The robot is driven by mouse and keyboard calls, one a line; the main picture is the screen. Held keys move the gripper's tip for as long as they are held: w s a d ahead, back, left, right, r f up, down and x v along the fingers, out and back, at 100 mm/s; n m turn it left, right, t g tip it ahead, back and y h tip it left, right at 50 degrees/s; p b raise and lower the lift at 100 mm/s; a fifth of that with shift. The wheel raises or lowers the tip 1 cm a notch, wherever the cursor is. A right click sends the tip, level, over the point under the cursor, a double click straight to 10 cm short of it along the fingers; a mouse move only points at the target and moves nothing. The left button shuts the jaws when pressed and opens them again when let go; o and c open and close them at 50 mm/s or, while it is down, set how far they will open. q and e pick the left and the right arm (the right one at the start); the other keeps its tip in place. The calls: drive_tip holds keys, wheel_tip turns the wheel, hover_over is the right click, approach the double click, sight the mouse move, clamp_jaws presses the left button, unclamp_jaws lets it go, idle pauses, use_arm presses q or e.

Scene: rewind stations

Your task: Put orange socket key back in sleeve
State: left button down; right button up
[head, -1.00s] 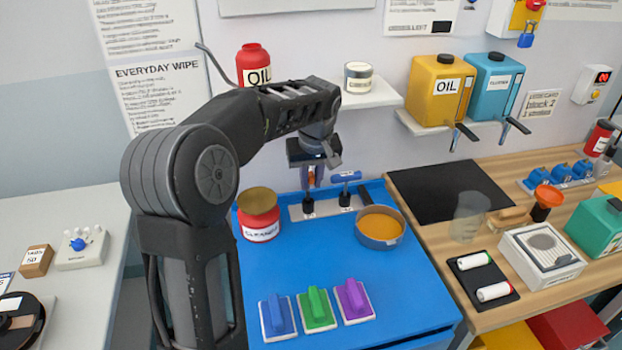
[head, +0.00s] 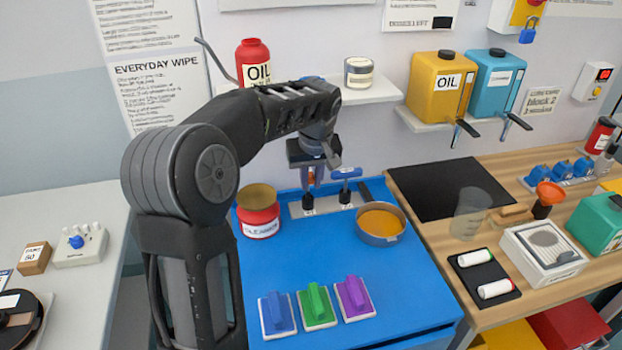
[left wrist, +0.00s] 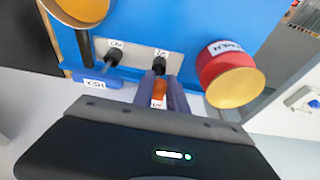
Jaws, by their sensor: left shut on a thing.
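My left gripper (head: 313,180) is above the back of the blue table, fingers pointing down. It is shut on the orange socket key (left wrist: 159,92), whose handle shows between the fingers in the left wrist view. Directly below is a black sleeve (head: 308,201) on a grey plate (head: 325,207); it also shows in the left wrist view (left wrist: 159,66). The key's lower end lines up with this sleeve, but I cannot tell how deep it sits. A blue socket key (head: 346,173) stands in the other black sleeve (head: 345,196). My right gripper is not in view.
A red cleaner tin (head: 259,222) stands close left of the plate, and a round pan with orange contents (head: 381,238) stands close right. Several coloured scrub pads (head: 316,306) lie at the table's front. The blue table's middle (head: 320,258) is clear.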

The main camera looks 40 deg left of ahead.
use_arm(q)
drive_tip(key=shift+f+b, duration=0.85)
drive_tip(key=shift+f, duration=0.3)
drive_tip(key=c, duration=1.3)
unclamp_jaws()
drive_tip(key=shift+o, duration=0.2)
drive_tip(key=shift+r, duration=0.1)
drive_tip(key=shift+r+p, duration=2.65)
drive_tip(key=shift+r, duration=0.8)
